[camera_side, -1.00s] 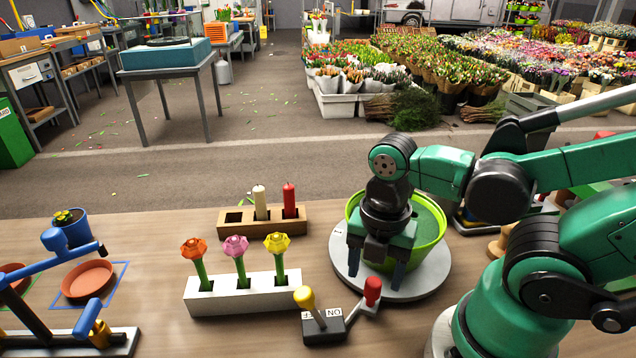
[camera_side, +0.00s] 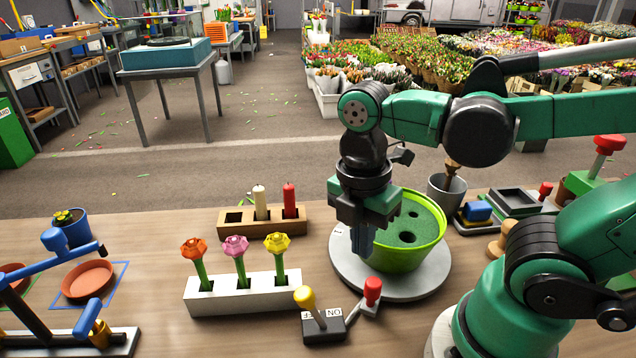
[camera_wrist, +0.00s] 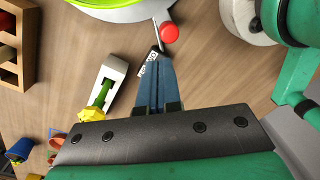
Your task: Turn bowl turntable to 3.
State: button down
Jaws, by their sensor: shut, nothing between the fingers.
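The bowl turntable is a grey disc (camera_side: 420,288) bearing a lime-green bowl (camera_side: 408,258) with dark holes in its green filling. A red knob (camera_side: 372,288) stands on a short grey tab at its front edge; it also shows in the wrist view (camera_wrist: 169,32). I cannot make out any number on the disc. My gripper (camera_side: 362,252) points down with its blue fingers together and empty. It is over the disc's left side, just left of the bowl, with the knob below and nearer the camera. In the wrist view my fingers (camera_wrist: 154,68) are closed, apart from the knob.
A black ON/OFF switch box (camera_side: 323,328) with a yellow-knobbed lever stands just in front of the turntable. A white block (camera_side: 240,294) with three flowers is to the left. A wooden holder (camera_side: 235,219) with two candles is behind. A grey pot (camera_side: 446,192) stands behind the bowl.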

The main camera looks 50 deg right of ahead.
jog(key=w+a+r+m+g+h, duration=0.1)
jog(key=w+a+r+m+g, duration=0.15)
jog(key=w+a+m, duration=0.5)
jog(key=shift+m+t, duration=0.45)
jog(key=shift+m, duration=0.5)
jog(key=s+d+f, duration=0.1)
jog(key=f, duration=0.1)
jog(key=s+d+f, duration=0.1)
jog(key=f, duration=0.2)
jog(key=s+d+f, duration=0.1)
jog(key=d+f, duration=0.1)
jog(key=f, duration=0.1)
jog(key=shift+s+f, duration=0.15)
jog(key=shift+s, duration=0.15)
jog(key=shift+s+d+f, duration=0.15)
jog(key=shift+s+d, duration=0.35)
jog(key=shift+s, duration=0.05)
jog(key=shift+s+d+f, duration=0.15)
jog(key=shift+s+d, duration=0.3)
jog(key=shift+s, duration=0.1)
jog(key=shift+s+d, duration=0.45)
jog(key=shift+s, duration=0.05)
